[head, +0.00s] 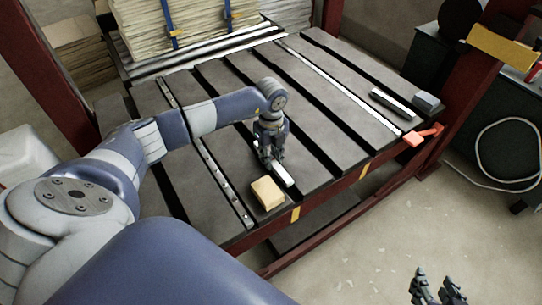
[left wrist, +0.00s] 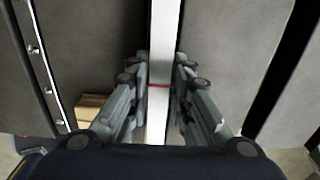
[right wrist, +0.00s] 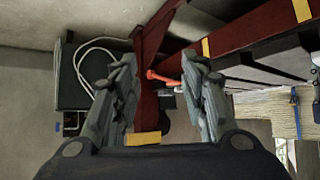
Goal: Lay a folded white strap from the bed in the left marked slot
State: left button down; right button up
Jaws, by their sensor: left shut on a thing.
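My left gripper (head: 270,158) is low over the grey slatted bed (head: 225,85), near its front edge. It is shut on a white strap (head: 283,175), whose front end shows beyond the fingers. In the left wrist view the strap (left wrist: 164,30) runs lengthwise between the fingers (left wrist: 159,88), with a thin red band across it. I cannot tell whether it touches the bed. Dark slots run front to back between the slats. Yellow marks (head: 295,214) show on the red front rail. My right gripper (head: 438,290) is open and empty, above the floor, away from the bed.
A yellowish block (head: 268,192) stands on the bed close beside the strap's front end. A long white strip (head: 345,87) lies farther right. A dark bar (head: 393,104) and grey block (head: 428,102) sit at the right, with a red lever (head: 423,135) at the corner. Bundled stacks (head: 190,25) stand behind.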

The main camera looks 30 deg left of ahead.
jog(key=shift+s+d+f, duration=0.1)
jog(key=shift+s+f, duration=0.05)
jog(key=shift+s+f+g, duration=0.2)
jog(key=shift+g, duration=0.1)
jog(key=shift+s+d, duration=0.1)
jog(key=shift+s+f, duration=0.2)
pick_arm(q)
jog(key=c, duration=1.4)
grip_release()
jog(key=shift+o, duration=0.2)
pick_arm(e)
jog(key=shift+w+r, duration=0.1)
jog(key=shift+w+r, duration=0.15)
